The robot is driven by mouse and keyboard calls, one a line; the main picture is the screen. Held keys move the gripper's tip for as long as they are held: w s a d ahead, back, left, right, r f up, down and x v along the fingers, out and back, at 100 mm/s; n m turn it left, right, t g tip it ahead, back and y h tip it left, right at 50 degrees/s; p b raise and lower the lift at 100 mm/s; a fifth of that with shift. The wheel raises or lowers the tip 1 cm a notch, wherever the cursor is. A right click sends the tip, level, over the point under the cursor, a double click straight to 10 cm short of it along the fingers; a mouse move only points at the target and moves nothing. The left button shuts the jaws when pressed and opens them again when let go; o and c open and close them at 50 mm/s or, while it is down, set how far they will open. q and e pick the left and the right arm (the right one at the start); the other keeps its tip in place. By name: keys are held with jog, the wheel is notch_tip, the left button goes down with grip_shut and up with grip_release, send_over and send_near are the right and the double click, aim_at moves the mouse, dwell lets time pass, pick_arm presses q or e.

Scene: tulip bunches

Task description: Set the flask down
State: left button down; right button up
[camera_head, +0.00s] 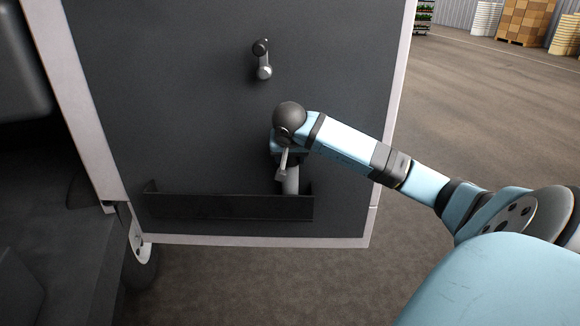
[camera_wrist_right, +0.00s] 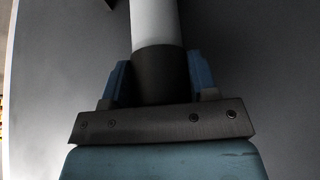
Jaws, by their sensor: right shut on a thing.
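The flask is a pale grey cylinder (camera_head: 291,182) with a dark end section. It hangs roughly upright below my right gripper (camera_head: 289,160), against the dark inner face of the door (camera_head: 190,110). Its lower end meets the rim of the black door pocket (camera_head: 225,207) near the pocket's right end. The pocket wall seems to hide the lowest part. In the right wrist view, the blue fingers of my right gripper (camera_wrist_right: 160,82) are shut on the flask's dark section, and its white body (camera_wrist_right: 154,22) extends beyond. My left gripper is out of view.
A handle (camera_head: 262,62) juts from the door above my gripper. The pocket is open to the left of the flask. A dark vehicle interior (camera_head: 45,210) lies at the left. Stacked boxes (camera_head: 525,20) stand far off on open floor.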

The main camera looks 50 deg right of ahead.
aim_at(290, 166)
notch_tip(290, 166, down, 3)
jog(key=shift+f, duration=0.1)
jog(key=shift+b, duration=0.3)
jog(key=o, duration=1.3)
jog(key=shift+o, duration=0.2)
